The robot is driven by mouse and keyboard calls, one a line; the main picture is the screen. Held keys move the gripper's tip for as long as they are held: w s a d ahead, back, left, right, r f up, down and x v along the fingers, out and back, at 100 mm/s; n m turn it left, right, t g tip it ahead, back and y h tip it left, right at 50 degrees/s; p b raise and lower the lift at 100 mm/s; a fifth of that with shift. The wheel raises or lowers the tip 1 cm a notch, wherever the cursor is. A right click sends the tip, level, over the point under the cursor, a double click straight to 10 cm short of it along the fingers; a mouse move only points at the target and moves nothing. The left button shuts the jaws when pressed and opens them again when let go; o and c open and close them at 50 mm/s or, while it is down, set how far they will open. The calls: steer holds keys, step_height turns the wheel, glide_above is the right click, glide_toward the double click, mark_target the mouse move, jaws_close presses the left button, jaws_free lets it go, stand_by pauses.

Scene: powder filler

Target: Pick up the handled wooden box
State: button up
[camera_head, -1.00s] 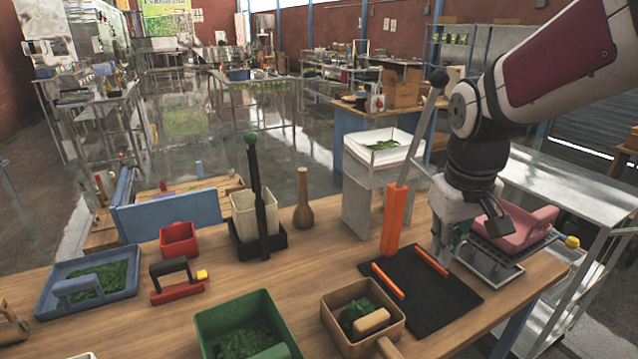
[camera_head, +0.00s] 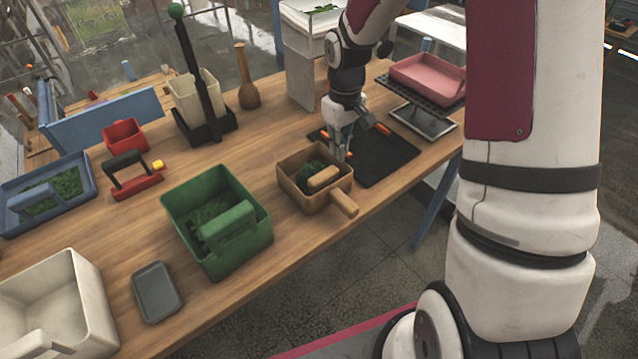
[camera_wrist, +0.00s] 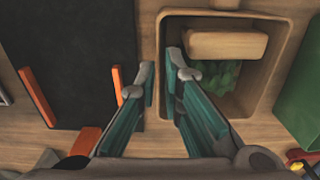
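The handled wooden box (camera_head: 292,194) stands on the wooden table near its front edge. Its stubby handle (camera_head: 343,202) points toward the front right. Green leafy bits and a light wooden block (camera_head: 325,178) are inside it. My gripper (camera_head: 340,156) is down at the box's far-right side. In the wrist view, the box (camera_wrist: 281,50) is at the upper right, and my gripper (camera_wrist: 162,73) is open with its fingers apart. One finger is outside the near-left wall and the other over the inside. Contact with the wall cannot be told.
A black mat (camera_head: 385,158) with orange strips lies just right of the box. A green bin (camera_head: 255,238) stands to its left. A pink tray (camera_head: 430,78) on a rack is behind. A grey tray (camera_head: 157,290) and white bin (camera_head: 85,285) are at front left.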

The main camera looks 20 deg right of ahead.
mark_target(341, 168)
steer(key=shift+s+d+f+p, duration=0.1)
steer(key=shift+f+p, duration=0.2)
steer(key=shift+f, duration=1.55)
steer(key=shift+s+d+f+p, duration=0.1)
steer(key=shift+f+p, duration=0.2)
steer(key=shift+f, duration=1.5)
jaws_close()
steer(key=shift+r, duration=0.15)
